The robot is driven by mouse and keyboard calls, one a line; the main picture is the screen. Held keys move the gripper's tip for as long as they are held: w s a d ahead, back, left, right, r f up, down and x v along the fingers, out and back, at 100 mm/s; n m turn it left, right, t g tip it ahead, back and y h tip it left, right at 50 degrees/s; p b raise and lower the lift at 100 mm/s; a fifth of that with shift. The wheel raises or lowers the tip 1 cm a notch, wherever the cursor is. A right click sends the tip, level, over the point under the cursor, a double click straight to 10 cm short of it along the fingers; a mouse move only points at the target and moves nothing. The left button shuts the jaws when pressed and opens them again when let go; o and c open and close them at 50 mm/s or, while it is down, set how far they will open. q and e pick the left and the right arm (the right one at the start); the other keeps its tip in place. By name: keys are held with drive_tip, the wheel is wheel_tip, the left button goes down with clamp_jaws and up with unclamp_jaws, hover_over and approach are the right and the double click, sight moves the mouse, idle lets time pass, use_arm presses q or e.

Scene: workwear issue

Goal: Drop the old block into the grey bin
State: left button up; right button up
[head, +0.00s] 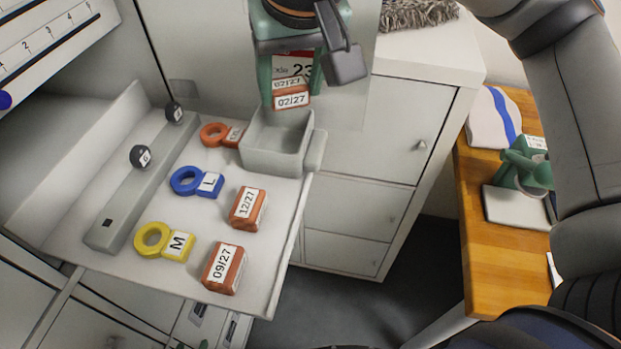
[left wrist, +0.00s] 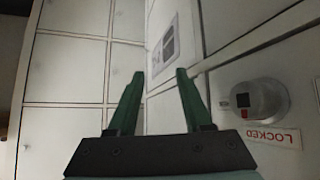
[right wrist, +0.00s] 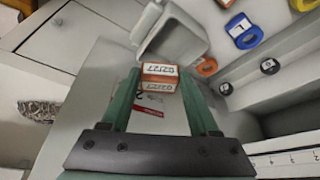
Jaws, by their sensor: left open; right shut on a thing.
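The block labelled 02/27 (head: 291,100) is orange-red with white labels. My right gripper (head: 290,92) is shut on it and holds it above the rear part of the grey bin (head: 272,160). The right wrist view shows the block (right wrist: 159,70) between the fingertips, with the open bin (right wrist: 178,36) just beyond; the height gap is hard to judge. Two similar blocks, 12/27 (head: 247,208) and 09/27 (head: 224,268), stand on the white shelf. My left gripper (left wrist: 146,73) is open and empty in the left wrist view, before pale panels; the head view does not show it.
Orange, blue (head: 196,182) and yellow (head: 164,242) ring tags lie on the shelf beside a grey rail (head: 130,205). A white cabinet (head: 370,140) stands right of the bin. A wooden table (head: 490,255) is farther right. A knob (left wrist: 262,100) marked LOCKED is near my left gripper.

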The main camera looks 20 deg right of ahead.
sight(292, 106)
wheel_tip(292, 106, down, 4)
drive_tip(key=shift+w+r+b, duration=0.1)
drive_tip(key=shift+r+b, duration=0.15)
drive_tip(key=shift+b, duration=0.6)
drive_tip(key=o, duration=1.4)
drive_tip(key=shift+r, duration=0.1)
drive_tip(key=v, duration=1.2)
drive_tip(key=shift+r+p, duration=0.25)
drive_tip(key=shift+p, duration=0.1)
